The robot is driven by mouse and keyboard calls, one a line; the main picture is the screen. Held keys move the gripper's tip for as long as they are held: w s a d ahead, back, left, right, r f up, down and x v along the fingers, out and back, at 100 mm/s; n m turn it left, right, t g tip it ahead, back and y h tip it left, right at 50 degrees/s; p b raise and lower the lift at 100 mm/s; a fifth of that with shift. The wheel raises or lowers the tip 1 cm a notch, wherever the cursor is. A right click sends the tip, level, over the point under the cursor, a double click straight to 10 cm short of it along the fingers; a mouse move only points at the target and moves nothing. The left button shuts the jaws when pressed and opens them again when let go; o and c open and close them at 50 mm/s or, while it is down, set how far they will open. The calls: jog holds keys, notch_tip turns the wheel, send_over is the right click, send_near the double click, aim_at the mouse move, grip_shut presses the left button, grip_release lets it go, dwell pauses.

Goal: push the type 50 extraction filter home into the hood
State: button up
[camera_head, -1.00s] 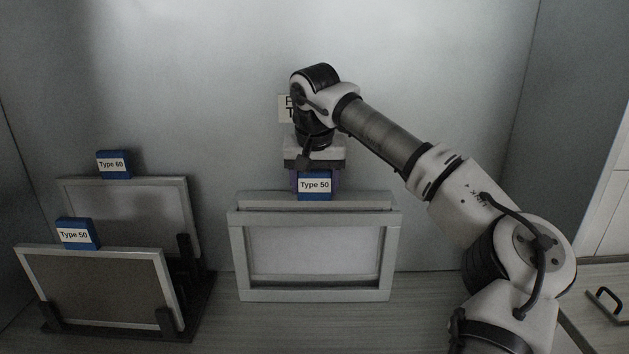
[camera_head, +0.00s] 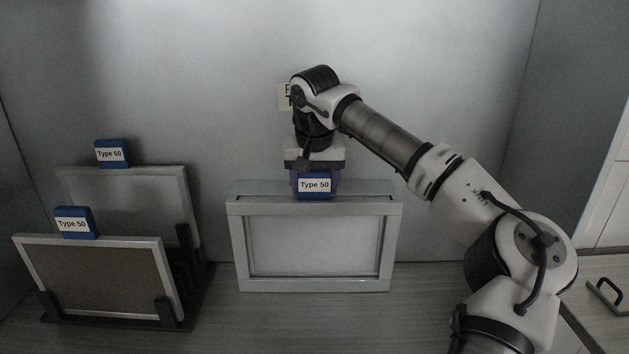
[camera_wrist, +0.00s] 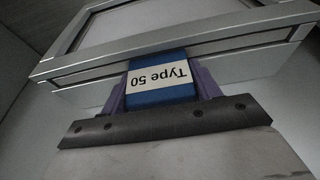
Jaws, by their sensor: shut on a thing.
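My gripper (camera_head: 314,173) points down over the grey hood frame (camera_head: 239,245) and is shut on the blue handle (camera_head: 314,187) labelled "Type 50". In the wrist view, the purple fingers clasp both sides of this handle (camera_wrist: 160,92). The held filter's pale panel (camera_head: 312,245) shows through the hood's front opening. Its top edge sits about level with the hood's top, inside the slot. I cannot tell whether it touches the bottom of the slot. The hood frame (camera_wrist: 190,50) lies just beyond the handle in the wrist view.
A dark rack (camera_head: 185,270) at left holds another "Type 50" filter (camera_head: 95,280) in front and a "Type 60" filter (camera_head: 130,200) behind. A sign (camera_head: 284,96) on the back wall is partly hidden by my arm. Counter between rack and hood is clear.

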jog(key=shift+f, duration=0.3)
jog(key=o, duration=1.6)
jog(key=shift+o, duration=0.2)
jog(key=shift+s, duration=0.1)
jog(key=b+v, duration=0.1)
jog(key=v, duration=1.3)
jog(key=shift+f, duration=0.1)
